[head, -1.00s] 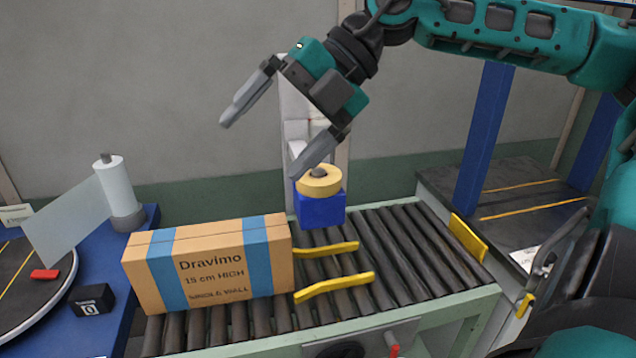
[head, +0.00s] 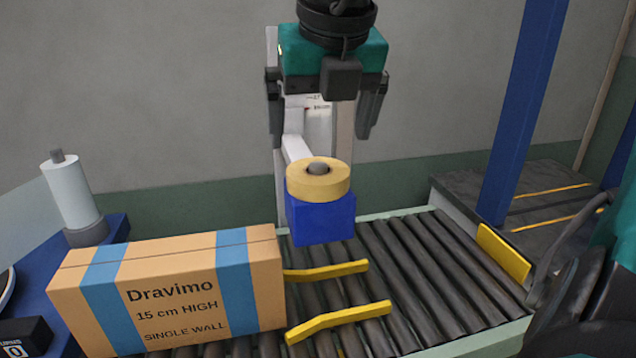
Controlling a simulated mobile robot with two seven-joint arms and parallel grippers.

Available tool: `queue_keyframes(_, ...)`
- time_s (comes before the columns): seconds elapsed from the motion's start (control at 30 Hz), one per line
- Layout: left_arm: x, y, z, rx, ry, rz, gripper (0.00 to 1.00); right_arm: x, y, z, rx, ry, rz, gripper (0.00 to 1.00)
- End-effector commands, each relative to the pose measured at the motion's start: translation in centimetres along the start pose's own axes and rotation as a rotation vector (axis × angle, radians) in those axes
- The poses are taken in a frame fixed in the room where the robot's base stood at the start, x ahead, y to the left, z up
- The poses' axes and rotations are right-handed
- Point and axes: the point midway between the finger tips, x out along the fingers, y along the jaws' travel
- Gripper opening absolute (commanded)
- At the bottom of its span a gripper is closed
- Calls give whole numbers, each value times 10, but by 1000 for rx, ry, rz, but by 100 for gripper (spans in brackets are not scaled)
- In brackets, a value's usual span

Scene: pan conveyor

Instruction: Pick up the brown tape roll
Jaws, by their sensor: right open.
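The brown tape roll (head: 318,186) is a tan ring on a grey peg, on top of a blue block (head: 322,220) behind the conveyor. The fingertips appear higher than the roll and I see no contact. The gap in depth between gripper and roll is hard to tell. My left gripper is not in view.
A cardboard box (head: 180,295) with blue bands lies on the roller conveyor (head: 425,270) at the left. Two yellow guide bars (head: 345,318) stick out beside it. A white film roll (head: 70,195) stands at the far left, and a blue post (head: 525,110) at the right.

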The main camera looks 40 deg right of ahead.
Motion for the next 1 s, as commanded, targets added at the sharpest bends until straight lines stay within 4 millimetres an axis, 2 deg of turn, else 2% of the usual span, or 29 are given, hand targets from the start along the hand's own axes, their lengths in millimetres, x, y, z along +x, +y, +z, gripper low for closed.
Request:
queue_keyframes(0.03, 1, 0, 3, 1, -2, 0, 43, 8, 0, -1, 0, 2, 0, 100)
queue_keyframes(0.27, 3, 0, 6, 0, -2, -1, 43, 26, 0, -2, 0, 4, 1, 100)
queue_keyframes(0.53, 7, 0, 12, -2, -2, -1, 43, 63, -2, -4, 0, 4, 2, 100)
queue_keyframes(0.83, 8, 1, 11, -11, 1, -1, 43, 67, -2, -3, 0, 1, 3, 100)
queue_keyframes(1.0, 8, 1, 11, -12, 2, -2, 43, 67, -2, -3, 0, 1, 3, 84)
